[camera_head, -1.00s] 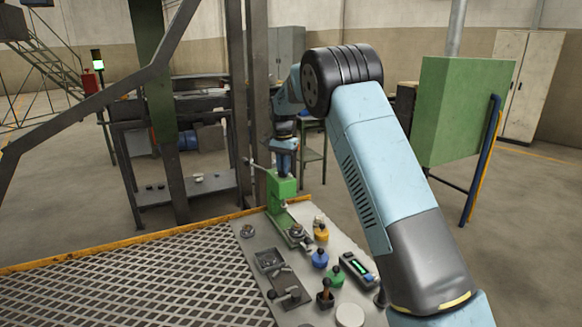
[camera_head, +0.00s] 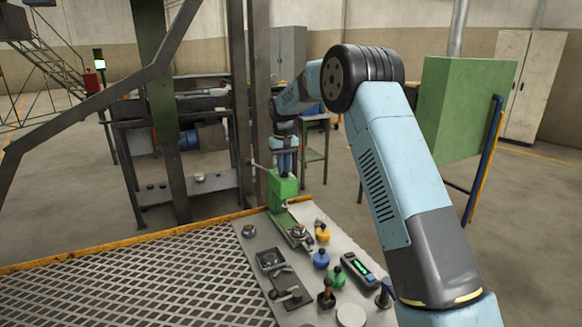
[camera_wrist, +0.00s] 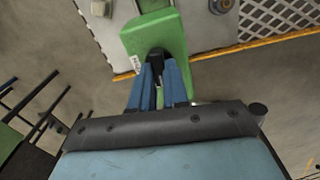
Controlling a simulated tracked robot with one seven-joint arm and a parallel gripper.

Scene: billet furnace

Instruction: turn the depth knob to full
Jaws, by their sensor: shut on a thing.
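The green machine head (camera_head: 283,190) stands at the far end of the grey worktop (camera_head: 250,262). It also shows in the wrist view (camera_wrist: 150,32). A small black knob (camera_wrist: 157,52), which looks like the depth knob, sits on the green head's near end in the wrist view. My gripper (camera_wrist: 159,68) has its blue fingers shut on this knob, one on each side. In the head view my gripper (camera_head: 286,170) is above the green head and hides the knob. The knob's marks and setting cannot be read.
Blue (camera_head: 321,259), yellow (camera_head: 323,234) and green (camera_head: 338,277) objects stand on the worktop, with a dark meter (camera_head: 358,267) beside them. A steel post (camera_head: 259,110) rises close behind the green head. A green cabinet (camera_head: 462,110) stands to the right.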

